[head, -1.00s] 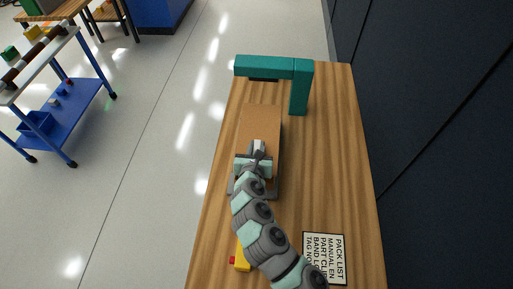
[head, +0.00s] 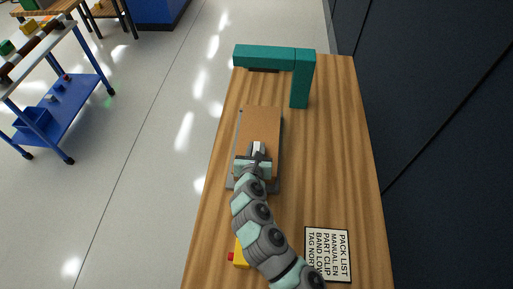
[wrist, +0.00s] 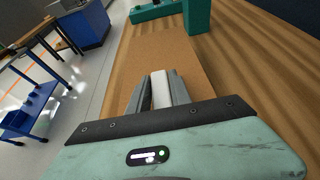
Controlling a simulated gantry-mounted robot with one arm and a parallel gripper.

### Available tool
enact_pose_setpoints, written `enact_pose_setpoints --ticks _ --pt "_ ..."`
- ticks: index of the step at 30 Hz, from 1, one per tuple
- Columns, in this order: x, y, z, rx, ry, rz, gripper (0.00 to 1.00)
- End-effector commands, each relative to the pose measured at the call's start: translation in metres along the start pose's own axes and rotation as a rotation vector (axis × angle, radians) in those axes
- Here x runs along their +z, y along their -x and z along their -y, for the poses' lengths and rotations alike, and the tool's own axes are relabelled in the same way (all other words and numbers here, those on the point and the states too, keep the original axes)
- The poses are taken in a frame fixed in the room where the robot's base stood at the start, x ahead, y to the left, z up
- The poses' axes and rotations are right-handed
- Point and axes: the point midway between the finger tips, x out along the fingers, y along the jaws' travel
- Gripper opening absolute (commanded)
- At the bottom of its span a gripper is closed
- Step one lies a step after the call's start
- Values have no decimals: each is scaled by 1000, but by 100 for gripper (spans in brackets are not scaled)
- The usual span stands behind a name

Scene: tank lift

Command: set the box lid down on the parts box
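The box lid (head: 262,123) is a flat brown panel with a pale handle (head: 257,148). It lies over the grey parts box (head: 235,162), whose rim shows along the left side and at the near end. The box's inside is hidden. My gripper (head: 257,155) is over the lid's near half. In the wrist view the gripper's grey fingers (wrist: 162,92) are closed on both sides of the white handle (wrist: 160,88), with the brown lid (wrist: 165,50) beneath. I cannot tell whether the lid touches the rim or hangs just above it.
A teal angled post (head: 301,80) with an overhanging arm stands at the table's far end, beyond the lid. A yellow object (head: 241,257) is partly behind my arm. A printed sign (head: 328,254) lies at the near right. The wooden table (head: 335,150) is clear on the right.

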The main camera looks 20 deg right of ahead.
Motion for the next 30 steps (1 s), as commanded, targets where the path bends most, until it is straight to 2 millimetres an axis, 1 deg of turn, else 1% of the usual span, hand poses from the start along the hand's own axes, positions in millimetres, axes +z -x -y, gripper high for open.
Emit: enact_pose_setpoints --ticks 1,7,15,18,20,23,30 --pt "0 0 0 0 0 0 30" --pt "0 0 0 0 0 -1 46" --pt "0 0 0 -1 0 -1 47" --pt "0 4 1 -1 1 -1 47" --pt "-1 9 2 -2 1 -2 47" --pt "0 22 0 1 3 0 47" --pt "0 64 1 0 3 0 47"
